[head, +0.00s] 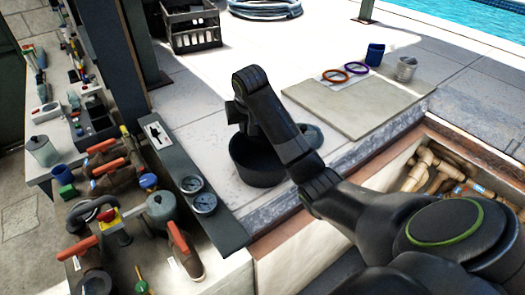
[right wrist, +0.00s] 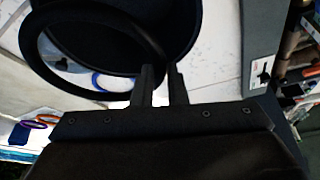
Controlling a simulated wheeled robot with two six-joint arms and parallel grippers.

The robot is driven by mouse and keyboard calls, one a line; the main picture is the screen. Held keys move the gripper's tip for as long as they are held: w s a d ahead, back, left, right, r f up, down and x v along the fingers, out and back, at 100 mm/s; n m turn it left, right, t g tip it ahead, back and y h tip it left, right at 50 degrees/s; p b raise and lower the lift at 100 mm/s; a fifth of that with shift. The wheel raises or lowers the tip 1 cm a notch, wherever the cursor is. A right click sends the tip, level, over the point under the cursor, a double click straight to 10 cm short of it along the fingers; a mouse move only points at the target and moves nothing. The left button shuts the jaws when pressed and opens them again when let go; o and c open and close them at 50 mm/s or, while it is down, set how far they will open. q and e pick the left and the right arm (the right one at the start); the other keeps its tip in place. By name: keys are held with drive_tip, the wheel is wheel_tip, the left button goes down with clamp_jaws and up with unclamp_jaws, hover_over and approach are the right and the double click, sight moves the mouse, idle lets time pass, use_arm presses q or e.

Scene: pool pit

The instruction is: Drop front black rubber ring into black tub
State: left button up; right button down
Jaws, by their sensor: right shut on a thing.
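My right gripper (right wrist: 164,82) is shut on a thick black rubber ring (right wrist: 30,42), which spreads to the left of the fingers in the right wrist view. The black tub (right wrist: 186,28) lies behind the ring there and partly overlaps it. In the head view the black tub (head: 258,168) stands on the pale paving below my right forearm, which hides part of it. The right gripper (head: 238,113) is mostly hidden behind that arm; a dark rounded edge to its right seems to be the held ring (head: 313,136). My left gripper is not in view.
Gauges (head: 204,203) and tools crowd the left. A crate (head: 193,28) stands behind.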

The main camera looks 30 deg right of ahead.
sight(246, 136)
drive_tip(key=shift+f, duration=0.25)
drive_tip(key=shift+s+a+f, duration=0.25)
drive_tip(key=shift+s+f, duration=0.1)
drive_tip(key=shift+f, duration=0.2)
drive_tip(key=shift+s+a+f, duration=0.2)
drive_tip(key=shift+s+f, duration=0.15)
drive_tip(key=shift+f, duration=0.15)
drive_tip(key=shift+x, duration=0.95)
drive_tip(key=shift+d+f, duration=0.15)
drive_tip(key=shift+f, duration=0.2)
drive_tip(key=shift+s+f, duration=0.1)
drive_tip(key=c, duration=1.7)
unclamp_jaws()
drive_tip(key=o, duration=0.3)
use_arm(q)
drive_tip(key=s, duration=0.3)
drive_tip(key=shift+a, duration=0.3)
use_arm(e)
drive_tip(key=shift+o, duration=0.2)
